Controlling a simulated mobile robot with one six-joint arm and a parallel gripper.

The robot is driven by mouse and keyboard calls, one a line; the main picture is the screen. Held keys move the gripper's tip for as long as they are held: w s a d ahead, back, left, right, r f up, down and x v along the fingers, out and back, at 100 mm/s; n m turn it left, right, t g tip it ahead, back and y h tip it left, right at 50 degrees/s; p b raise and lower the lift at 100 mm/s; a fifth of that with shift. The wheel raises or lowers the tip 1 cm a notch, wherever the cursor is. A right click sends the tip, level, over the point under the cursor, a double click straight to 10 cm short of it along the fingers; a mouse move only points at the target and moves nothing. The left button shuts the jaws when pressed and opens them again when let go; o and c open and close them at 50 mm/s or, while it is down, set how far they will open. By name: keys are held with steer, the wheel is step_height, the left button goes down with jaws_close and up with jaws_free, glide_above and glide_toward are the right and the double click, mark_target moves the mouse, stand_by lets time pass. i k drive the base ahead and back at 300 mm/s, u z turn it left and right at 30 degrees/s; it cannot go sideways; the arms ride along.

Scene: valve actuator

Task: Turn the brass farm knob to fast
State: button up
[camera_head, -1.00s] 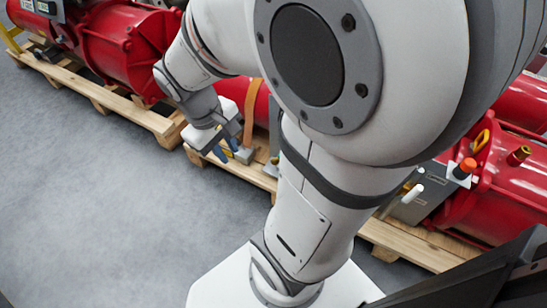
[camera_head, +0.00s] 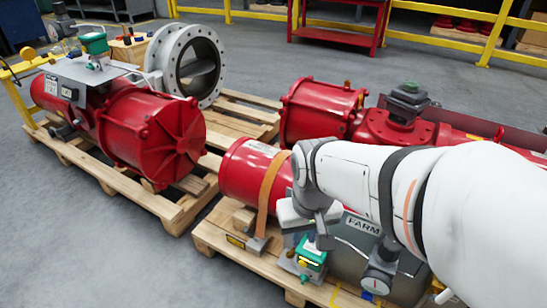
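A grey panel lettered FARM (camera_head: 362,224) sits on the pallet at lower right, partly behind my arm. My gripper (camera_head: 322,238) points down just left of the panel, over a small teal-green device (camera_head: 311,250) with yellow parts. The view does not show whether the fingers touch the device, or whether they are open or shut. The brass farm knob cannot be made out with certainty; my arm and gripper cover part of this area. No readable "fast" mark shows.
A red cylinder (camera_head: 247,170) with an orange strap (camera_head: 270,192) lies beside my wrist on a wooden pallet (camera_head: 222,232). Another red actuator (camera_head: 150,130) lies on a pallet at left. A grey round fitting (camera_head: 377,282) is below my arm. Grey floor (camera_head: 90,250) is free at lower left.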

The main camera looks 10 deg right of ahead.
mark_target(289, 254)
steer(key=z, duration=1.9)
steer(key=k, duration=0.9)
steer(key=u, duration=1.65)
steer(key=i, duration=0.5)
steer(key=z, duration=0.05)
